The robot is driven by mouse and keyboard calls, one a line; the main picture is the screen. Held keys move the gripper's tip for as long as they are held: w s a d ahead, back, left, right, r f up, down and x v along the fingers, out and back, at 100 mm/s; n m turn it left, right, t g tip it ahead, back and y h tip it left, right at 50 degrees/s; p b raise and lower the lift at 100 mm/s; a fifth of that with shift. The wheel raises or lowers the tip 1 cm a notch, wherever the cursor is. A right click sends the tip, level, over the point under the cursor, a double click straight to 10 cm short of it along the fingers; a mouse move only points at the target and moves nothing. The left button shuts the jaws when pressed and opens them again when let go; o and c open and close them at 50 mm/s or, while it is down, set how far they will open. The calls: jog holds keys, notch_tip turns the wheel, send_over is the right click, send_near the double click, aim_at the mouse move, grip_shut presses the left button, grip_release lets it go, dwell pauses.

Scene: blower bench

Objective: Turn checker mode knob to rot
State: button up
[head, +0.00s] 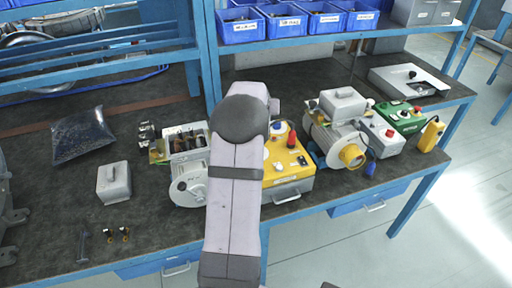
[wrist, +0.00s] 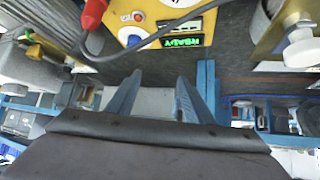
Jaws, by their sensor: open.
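A yellow box (head: 288,182), which looks like the checker, stands near the bench's front edge, just right of my arm in the head view. In the wrist view, the yellow box (wrist: 165,12) is at the top, with a lit green display (wrist: 182,41) that appears to read READY. Small round controls (wrist: 137,16) show left of the display. I cannot tell which is the mode knob or its setting. My gripper (wrist: 159,76) is open, its two fingers apart with nothing between them, short of the box in the picture. My arm hides the gripper in the head view.
A green box (head: 402,118) is farther right.

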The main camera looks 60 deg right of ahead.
jog(key=s+a+f+g+y, duration=0.25)
jog(key=a+f+y, duration=0.25)
jog(key=a, duration=0.3)
jog(key=shift+n+t, duration=0.3)
jog(key=shift+t, duration=0.05)
jog(key=shift+p+x, duration=1.4)
jog(key=shift+x, duration=2.35)
jog(key=shift+s+d, duration=0.15)
jog(key=c, duration=1)
jog(key=shift+c, duration=0.2)
jog(key=shift+f+m+g+h+b, duration=0.15)
jog(key=shift+m+g+b, duration=0.15)
jog(key=shift+m, duration=0.35)
jog(key=shift+m+g+h+b, duration=0.2)
jog(key=shift+m+b, duration=0.15)
jog(key=shift+m, duration=0.6)
